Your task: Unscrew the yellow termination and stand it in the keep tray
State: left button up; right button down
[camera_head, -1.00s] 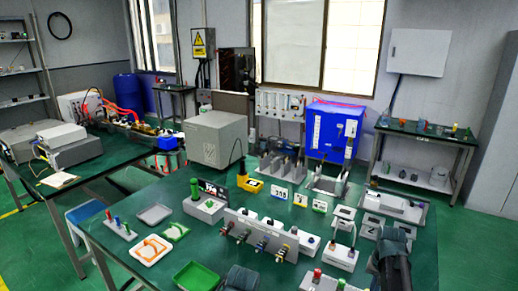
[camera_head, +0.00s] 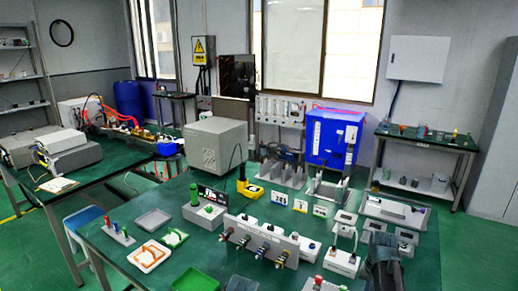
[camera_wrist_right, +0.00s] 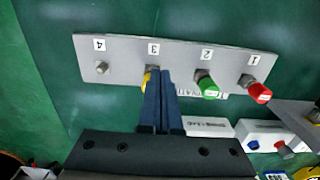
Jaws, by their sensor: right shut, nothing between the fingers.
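The yellow termination (camera_wrist_right: 147,82) is at position 3 of a grey numbered panel (camera_wrist_right: 125,48) in the right wrist view, mostly hidden behind my right fingers. My right gripper (camera_wrist_right: 162,72) is shut with nothing held, its tips overlapping the termination in the picture; contact cannot be told. In the head view my dark right arm (camera_head: 385,262) comes in at lower right. A dark shape (camera_head: 241,284) at the bottom edge looks like my left gripper; its jaws are not clear. A grey tray (camera_head: 153,219) is on the table; whether it is the keep tray is unclear.
In the wrist view, green (camera_wrist_right: 208,88) and red (camera_wrist_right: 259,92) terminations are at positions 2 and 1; position 4 has a bare connector (camera_wrist_right: 102,68). In the head view, a grey panel with connectors (camera_head: 262,232) stands mid-table and a green tray (camera_head: 195,279) is at the front.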

notch_tip(320, 180, down, 5)
jog(key=b, duration=0.3)
jog(key=shift+r+b, duration=0.15)
jog(key=shift+b, duration=0.25)
jog(key=shift+w+d, duration=0.15)
jog(key=shift+d, duration=0.1)
jog(key=shift+s+d, duration=0.35)
jog(key=shift+d, duration=0.05)
dwell(0.5)
jog(key=shift+d, duration=0.1)
jog(key=shift+s+d, duration=0.15)
jog(key=shift+d, duration=0.1)
jog(key=shift+d+r, duration=0.1)
jog(key=shift+s, duration=0.1)
dwell(0.3)
